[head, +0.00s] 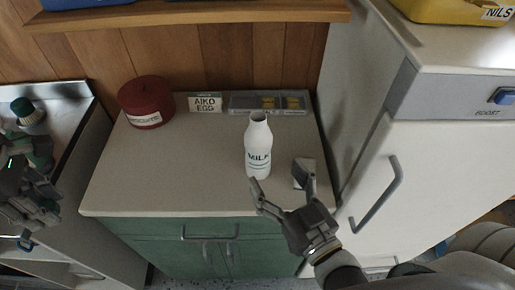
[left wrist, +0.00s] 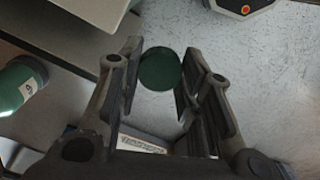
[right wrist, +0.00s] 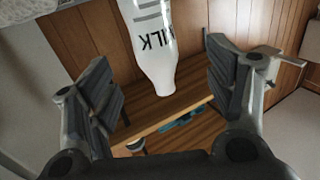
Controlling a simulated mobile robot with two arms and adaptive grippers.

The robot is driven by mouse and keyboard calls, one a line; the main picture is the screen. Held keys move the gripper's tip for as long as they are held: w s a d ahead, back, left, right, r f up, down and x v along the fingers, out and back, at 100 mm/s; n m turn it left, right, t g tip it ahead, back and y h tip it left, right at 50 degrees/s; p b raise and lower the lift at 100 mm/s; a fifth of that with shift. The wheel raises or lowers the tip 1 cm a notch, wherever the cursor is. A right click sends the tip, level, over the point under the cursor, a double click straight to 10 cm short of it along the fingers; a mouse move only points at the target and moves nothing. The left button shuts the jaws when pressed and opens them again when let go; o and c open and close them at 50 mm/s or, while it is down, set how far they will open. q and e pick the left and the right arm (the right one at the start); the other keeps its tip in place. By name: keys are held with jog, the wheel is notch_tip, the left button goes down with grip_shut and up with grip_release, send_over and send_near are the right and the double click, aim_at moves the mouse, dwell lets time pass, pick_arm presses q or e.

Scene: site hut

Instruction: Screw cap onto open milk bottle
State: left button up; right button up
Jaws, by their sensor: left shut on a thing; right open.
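The white milk bottle (head: 258,155) stands upright and open-mouthed on the counter in the head view. It also shows upside down in the right wrist view (right wrist: 155,50), between the fingertips but beyond them. My right gripper (head: 280,180) is open and empty, in front of the bottle at the counter's front edge. My left gripper (head: 30,185) is at the far left, away from the bottle. In the left wrist view, it is shut on a round dark green cap (left wrist: 160,69), held between its fingertips. The cap is hard to make out in the head view.
A white cabinet (head: 400,150) rises at right. A green-topped container (head: 24,110) stands at left. The counter's middle is clear.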

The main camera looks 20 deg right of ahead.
aim_at(262, 154)
pick_arm(q)
jog(key=shift+s+r+p, duration=0.1)
jog(key=shift+r+p, duration=0.5)
pick_arm(e)
jog(key=w, duration=0.3)
jog(key=shift+w+a+r, duration=0.1)
jog(key=shift+w+a, duration=0.2)
jog(key=shift+w, duration=0.1)
pick_arm(q)
jog(key=shift+r, duration=0.2)
pick_arm(e)
jog(key=shift+w+a, duration=0.15)
jog(key=shift+w, duration=0.75)
pick_arm(q)
jog(key=shift+r+p, duration=0.3)
jog(key=shift+p, duration=0.2)
pick_arm(e)
jog(key=shift+w, duration=0.5)
pick_arm(q)
jog(key=shift+r+p, duration=0.5)
pick_arm(e)
jog(key=w, duration=0.3)
jog(key=shift+w+f, duration=0.1)
jog(key=shift+f, duration=0.3)
pick_arm(q)
jog(key=shift+r, duration=0.1)
pick_arm(e)
jog(key=shift+w+f, duration=0.1)
jog(key=shift+w, duration=0.4)
